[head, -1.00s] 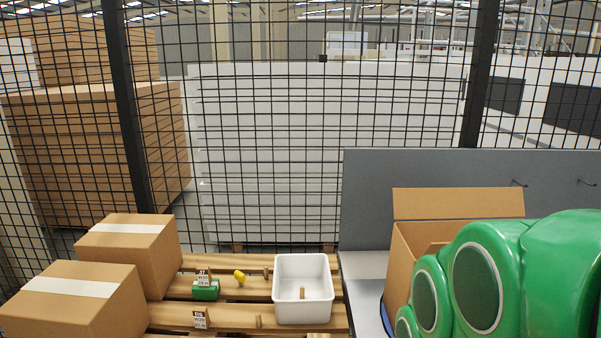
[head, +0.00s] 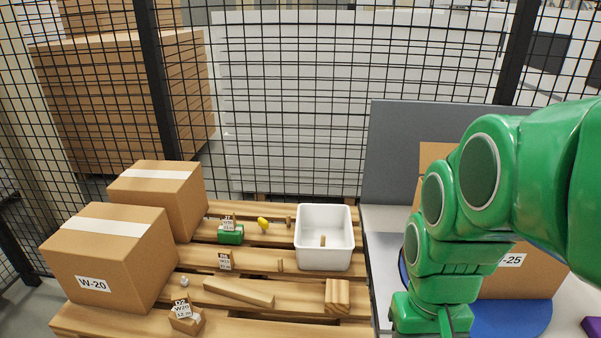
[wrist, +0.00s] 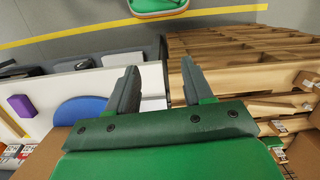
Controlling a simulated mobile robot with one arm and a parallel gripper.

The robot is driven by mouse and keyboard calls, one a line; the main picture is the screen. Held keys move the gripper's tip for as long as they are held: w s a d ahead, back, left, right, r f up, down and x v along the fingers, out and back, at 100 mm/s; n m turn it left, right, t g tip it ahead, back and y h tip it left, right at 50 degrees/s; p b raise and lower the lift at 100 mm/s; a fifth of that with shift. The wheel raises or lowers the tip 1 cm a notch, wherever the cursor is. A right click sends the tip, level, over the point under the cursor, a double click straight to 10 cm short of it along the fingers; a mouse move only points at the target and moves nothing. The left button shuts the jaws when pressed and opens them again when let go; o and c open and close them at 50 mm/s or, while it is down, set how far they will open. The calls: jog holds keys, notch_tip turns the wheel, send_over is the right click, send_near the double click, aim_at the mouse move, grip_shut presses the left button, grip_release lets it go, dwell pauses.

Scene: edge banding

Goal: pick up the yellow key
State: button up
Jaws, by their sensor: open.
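A small yellow thing (head: 263,224) lies on the wooden pallet, between a green block and a white bin; it is too small to tell whether it is the key. It does not show in the wrist view. My gripper (wrist: 159,72) is open and empty, with its two dark fingers apart in the wrist view. In the head view my green arm hangs at the right, over the white table and well apart from the yellow thing.
The white bin (head: 326,261) holds a small wooden piece. The green block (head: 230,234) and tagged wood pieces (head: 224,261) lie nearby. Two cartons (head: 105,262) (head: 160,197) stand at the left. A grey panel (head: 400,160) and a carton (head: 520,275) are at the right. Mesh fencing closes the back.

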jog(key=w+a+r+n, duration=0.1)
jog(key=w+a, duration=0.1)
jog(key=w, duration=0.7)
jog(key=w+a+r+n, duration=0.1)
jog(key=w+a+n, duration=0.15)
jog(key=w, duration=0.65)
jog(key=n+t+y, duration=0.1)
jog(key=n+t, duration=0.2)
jog(key=n, duration=0.3)
send_over(263, 219)
jog(key=d, duration=0.1)
jog(key=f, duration=0.9)
jog(key=s+f, duration=0.1)
jog(key=f, duration=0.4)
jog(key=shift+d+f, duration=0.1)
jog(key=shift+f, duration=0.05)
jog(key=shift+w+a+f, duration=0.2)
jog(key=shift+a+f, duration=0.15)
jog(key=shift+f, duration=0.05)
jog(key=shift+w+a+f, duration=0.1)
jog(key=shift+a+f, duration=0.05)
jog(key=shift+f, duration=1.1)
jog(key=shift+w+a+f, duration=0.1)
jog(key=shift+w+f, duration=0.05)
jog(key=shift+f, duration=1.1)
jog(key=shift+w+a+f, duration=0.1)
jog(key=shift+a+f, duration=0.05)
jog(key=shift+f, duration=1.1)
jog(key=shift+c, duration=0.5)
grip_shut()
